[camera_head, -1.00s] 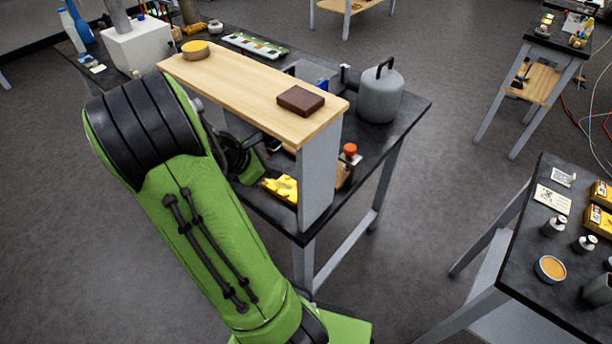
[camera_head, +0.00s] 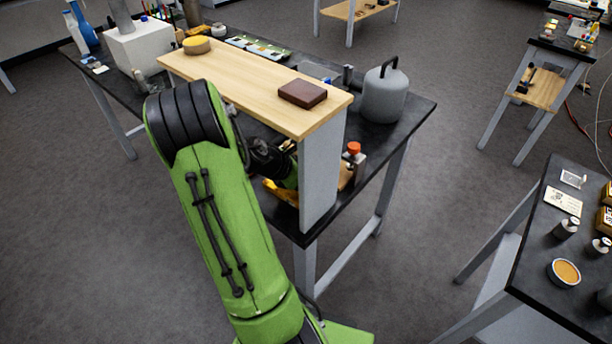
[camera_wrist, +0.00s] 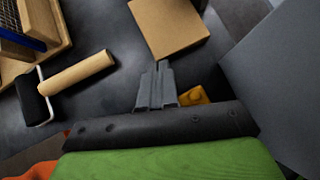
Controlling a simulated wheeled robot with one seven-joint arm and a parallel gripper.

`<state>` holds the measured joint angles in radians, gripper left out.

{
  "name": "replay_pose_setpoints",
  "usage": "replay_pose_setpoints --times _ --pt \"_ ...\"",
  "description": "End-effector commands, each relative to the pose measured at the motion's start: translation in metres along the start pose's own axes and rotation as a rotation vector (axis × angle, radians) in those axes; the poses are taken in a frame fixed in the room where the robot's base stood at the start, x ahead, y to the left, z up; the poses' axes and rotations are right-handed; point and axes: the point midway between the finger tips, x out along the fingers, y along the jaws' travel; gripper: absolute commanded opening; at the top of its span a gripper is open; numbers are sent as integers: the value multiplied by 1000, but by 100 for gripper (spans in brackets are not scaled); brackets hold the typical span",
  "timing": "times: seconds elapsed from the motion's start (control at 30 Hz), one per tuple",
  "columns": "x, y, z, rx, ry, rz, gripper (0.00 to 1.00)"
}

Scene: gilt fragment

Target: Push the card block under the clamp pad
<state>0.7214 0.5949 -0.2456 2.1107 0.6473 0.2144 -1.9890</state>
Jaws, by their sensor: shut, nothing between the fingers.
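The card block, a flat tan square (camera_wrist: 170,27), lies at the top centre of the wrist view on a dark surface. My gripper (camera_wrist: 162,66) is shut and empty, its tips at the block's near edge; I cannot tell whether they touch it. In the head view my gripper is hidden under the plank shelf, behind its grey upright. A red-orange knob (camera_head: 353,147) on a grey body stands just right of that upright; it may belong to the clamp. I cannot make out the clamp pad in either view.
The plank shelf (camera_head: 240,84) carries a brown block (camera_head: 302,93) and a yellow round tub (camera_head: 196,45). Its grey upright (camera_wrist: 275,80) stands close on my gripper's right. A roller (camera_wrist: 75,75) and wooden tray lie left. A yellow object (camera_wrist: 194,95) sits beside the fingers.

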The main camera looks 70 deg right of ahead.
Motion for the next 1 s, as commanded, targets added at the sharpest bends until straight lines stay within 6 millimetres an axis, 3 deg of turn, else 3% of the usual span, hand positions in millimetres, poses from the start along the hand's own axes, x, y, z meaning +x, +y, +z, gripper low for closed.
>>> replay_pose_setpoints --times 0.37,0.67,0.77,1.0 --pt "12 -1 16 1 0 -2 0" --pt "12 0 14 0 1 0 0" --pt "4 2 16 -2 1 0 0" --pt "-42 10 25 -1 0 -1 0"
